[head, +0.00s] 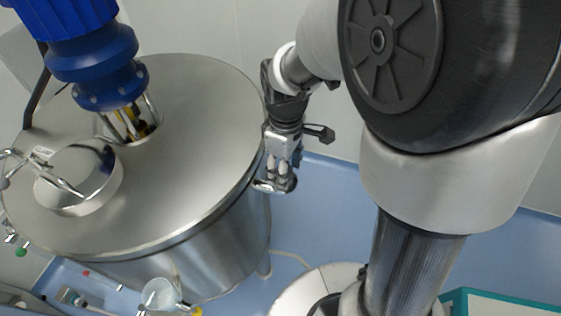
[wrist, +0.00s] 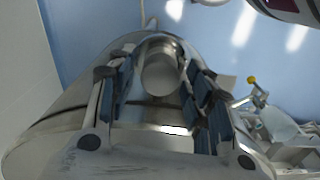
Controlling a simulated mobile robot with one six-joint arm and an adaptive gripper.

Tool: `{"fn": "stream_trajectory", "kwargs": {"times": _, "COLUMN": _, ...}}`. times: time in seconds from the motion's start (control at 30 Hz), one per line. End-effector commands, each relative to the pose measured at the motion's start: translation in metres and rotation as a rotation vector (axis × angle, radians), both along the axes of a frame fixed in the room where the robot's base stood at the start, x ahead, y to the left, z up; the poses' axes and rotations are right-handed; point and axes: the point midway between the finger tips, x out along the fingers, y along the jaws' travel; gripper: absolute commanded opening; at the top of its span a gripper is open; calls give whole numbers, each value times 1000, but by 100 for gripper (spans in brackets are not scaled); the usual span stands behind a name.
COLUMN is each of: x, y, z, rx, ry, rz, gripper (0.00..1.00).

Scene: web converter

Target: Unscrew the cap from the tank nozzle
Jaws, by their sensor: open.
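The steel tank (head: 190,100) fills the left of the head view, with its rounded metal body also in the wrist view (wrist: 60,130). My gripper (head: 277,170) is at the tank's right edge, pointing down. In the wrist view my gripper (wrist: 160,80) is open, with one dark-padded finger on each side of a round metal cap (wrist: 160,74). The cap lies between the fingers; I cannot tell whether they touch it. In the head view a shiny round metal part (head: 270,186) shows at the fingertips. The nozzle under the cap is mostly hidden.
A blue motor (head: 95,60) and a domed hatch (head: 80,178) with a handle stand on the tank lid. A clear funnel-like vessel (head: 160,295) is low in front of the tank. Blue floor (head: 325,200) is open to the right. A yellow-knobbed valve (wrist: 251,80) is at right in the wrist view.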

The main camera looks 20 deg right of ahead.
Motion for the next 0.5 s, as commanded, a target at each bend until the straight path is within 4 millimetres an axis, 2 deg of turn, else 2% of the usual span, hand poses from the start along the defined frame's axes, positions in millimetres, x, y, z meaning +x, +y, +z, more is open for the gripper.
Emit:
{"fn": "stream_trajectory", "kwargs": {"times": 0.2, "x": 0, "y": 0, "z": 0, "rx": 0, "ry": 0, "rz": -243, "gripper": 47}}
{"fn": "stream_trajectory", "kwargs": {"times": 0.5, "x": 0, "y": 0, "z": 0, "rx": 0, "ry": 0, "rz": -288, "gripper": 47}}
